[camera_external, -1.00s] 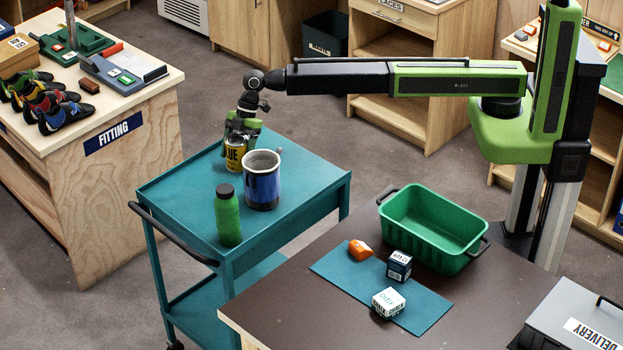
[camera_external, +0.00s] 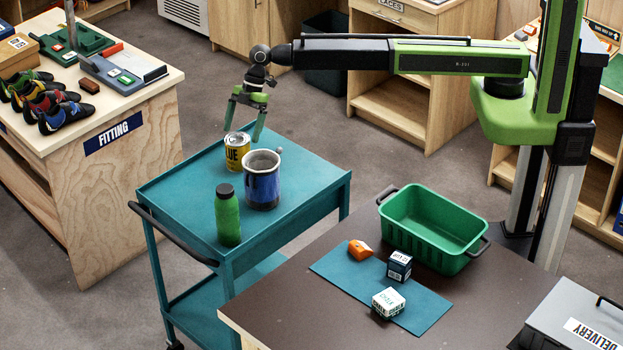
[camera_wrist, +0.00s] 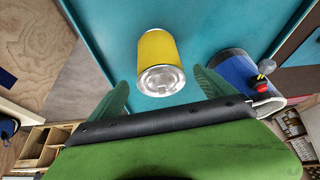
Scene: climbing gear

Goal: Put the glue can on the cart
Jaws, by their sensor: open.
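The yellow glue can (camera_external: 237,153) stands upright on the top shelf of the teal cart (camera_external: 180,190), near its far edge. My gripper (camera_external: 241,137) is open and empty just above the can, its fingers spread wide and pointing down. In the wrist view the glue can (camera_wrist: 159,60) shows with its silver lid toward me, between and beyond the two green fingers of my gripper (camera_wrist: 160,98). No finger appears to hold it.
A blue pot (camera_external: 262,180) stands right beside the can on the cart, and a green bottle (camera_external: 228,216) stands nearer the front. A brown table (camera_external: 290,315) with a green bin (camera_external: 430,250) is at the right. The cart's left part is clear.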

